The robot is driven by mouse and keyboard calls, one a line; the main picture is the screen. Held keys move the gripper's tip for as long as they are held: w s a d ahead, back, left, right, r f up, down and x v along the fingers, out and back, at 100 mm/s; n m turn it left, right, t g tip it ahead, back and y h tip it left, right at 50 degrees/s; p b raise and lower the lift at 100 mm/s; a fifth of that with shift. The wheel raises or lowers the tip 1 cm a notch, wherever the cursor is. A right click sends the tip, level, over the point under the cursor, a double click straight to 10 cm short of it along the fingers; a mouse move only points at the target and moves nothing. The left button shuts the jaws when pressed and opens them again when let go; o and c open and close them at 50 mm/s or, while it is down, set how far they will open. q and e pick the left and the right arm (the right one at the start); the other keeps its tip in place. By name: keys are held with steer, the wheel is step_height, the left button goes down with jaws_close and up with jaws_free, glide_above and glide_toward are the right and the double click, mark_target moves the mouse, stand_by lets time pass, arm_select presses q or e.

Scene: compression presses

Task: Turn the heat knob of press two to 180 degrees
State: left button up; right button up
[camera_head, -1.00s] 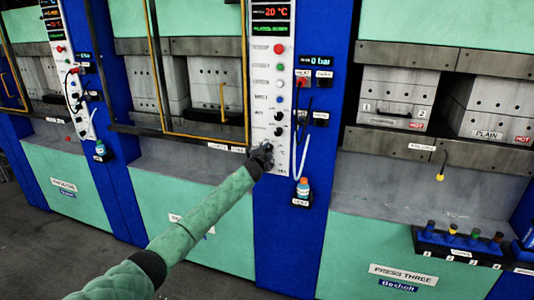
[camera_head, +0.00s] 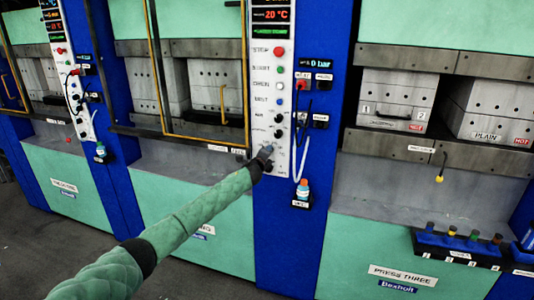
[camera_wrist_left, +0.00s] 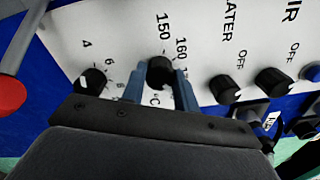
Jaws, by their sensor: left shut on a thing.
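The white control panel (camera_head: 283,95) of the middle press carries a column of buttons and black knobs. My left gripper (camera_head: 265,153) is at its lower end. In the left wrist view, the two blue-grey fingers of my left gripper (camera_wrist_left: 159,88) sit on either side of a black knob (camera_wrist_left: 160,71) and are shut on it. The numbers 150 and 160 and a °C mark are printed around this knob, so it is the heat knob. Its pointer cannot be read. The panel's display (camera_head: 271,14) shows 20 °C. My right gripper is not in view.
Another black knob (camera_wrist_left: 92,79) with small numbers sits close to the left finger in the wrist view. Two knobs marked OFF (camera_wrist_left: 223,88) (camera_wrist_left: 273,81) are to the right. A white hose (camera_head: 299,160) and a bottle (camera_head: 303,188) hang beside the panel. A tool rack (camera_head: 457,245) is at right.

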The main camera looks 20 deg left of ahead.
arm_select(q)
steer(key=shift+d+f+m, duration=0.1)
steer(key=shift+f+m, duration=0.1)
steer(key=shift+m, duration=0.6)
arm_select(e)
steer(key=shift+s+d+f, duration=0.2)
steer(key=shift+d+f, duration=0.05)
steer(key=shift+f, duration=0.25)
arm_select(q)
steer(key=o, duration=1)
steer(key=shift+r, duration=0.1)
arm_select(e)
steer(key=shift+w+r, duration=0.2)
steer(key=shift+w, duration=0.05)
